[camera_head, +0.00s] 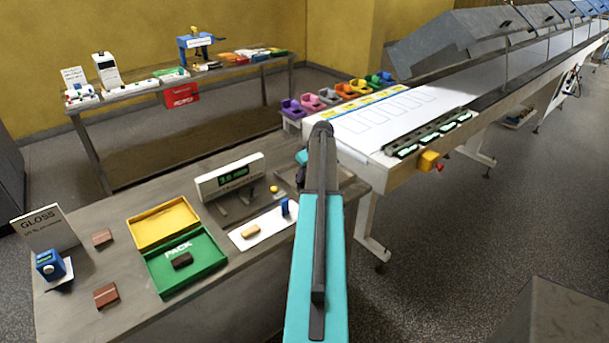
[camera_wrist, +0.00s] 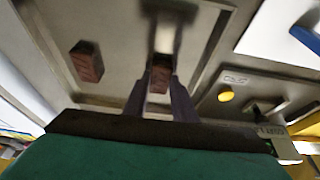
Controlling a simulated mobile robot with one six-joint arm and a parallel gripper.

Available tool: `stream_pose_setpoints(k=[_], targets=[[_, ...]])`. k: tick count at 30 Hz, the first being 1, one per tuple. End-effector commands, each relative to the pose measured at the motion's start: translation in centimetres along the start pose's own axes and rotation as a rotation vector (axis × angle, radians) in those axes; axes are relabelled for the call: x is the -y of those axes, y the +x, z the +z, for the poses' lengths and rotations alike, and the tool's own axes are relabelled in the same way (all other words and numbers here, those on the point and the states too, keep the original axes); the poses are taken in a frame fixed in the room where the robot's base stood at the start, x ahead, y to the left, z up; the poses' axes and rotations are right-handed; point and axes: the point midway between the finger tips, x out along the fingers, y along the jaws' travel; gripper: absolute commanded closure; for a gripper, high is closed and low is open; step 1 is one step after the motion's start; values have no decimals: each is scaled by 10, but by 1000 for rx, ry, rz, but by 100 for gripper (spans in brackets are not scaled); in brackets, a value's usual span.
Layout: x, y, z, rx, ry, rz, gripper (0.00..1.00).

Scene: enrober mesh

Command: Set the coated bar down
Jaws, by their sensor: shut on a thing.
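My gripper (camera_wrist: 160,92) is shut on a brown coated bar (camera_wrist: 160,74), which shows between the two fingers in the wrist view. A second brown bar (camera_wrist: 87,62) lies to the left on a grey surface below. In the head view my teal arm reaches over the front table, and it hides the fingers and the held bar. Brown bars (camera_head: 103,237) and (camera_head: 106,295) lie on the table at the left. A dark bar (camera_head: 182,260) lies in the green PACK box (camera_head: 210,266). I cannot tell how high the held bar is.
A readout (camera_head: 230,177) stands beside a yellow button (camera_head: 274,189). A tan bar (camera_head: 251,231) lies on a white mat (camera_head: 264,218). A GLOSS sign (camera_head: 45,228) and a blue device (camera_head: 50,264) stand at left. The conveyor (camera_head: 430,90) runs to the right.

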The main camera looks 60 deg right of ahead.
Motion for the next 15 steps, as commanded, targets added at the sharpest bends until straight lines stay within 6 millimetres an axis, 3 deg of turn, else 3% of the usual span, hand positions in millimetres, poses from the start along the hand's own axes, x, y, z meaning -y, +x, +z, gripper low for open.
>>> stream_pose_setpoints(k=[5, 6, 9, 15], targets=[[0, 3, 2, 0, 0, 0, 88], [0, 3, 1, 0, 0, 0, 71], [0, 2, 1, 0, 0, 0, 57], [0, 2, 1, 0, 1, 0, 57]])
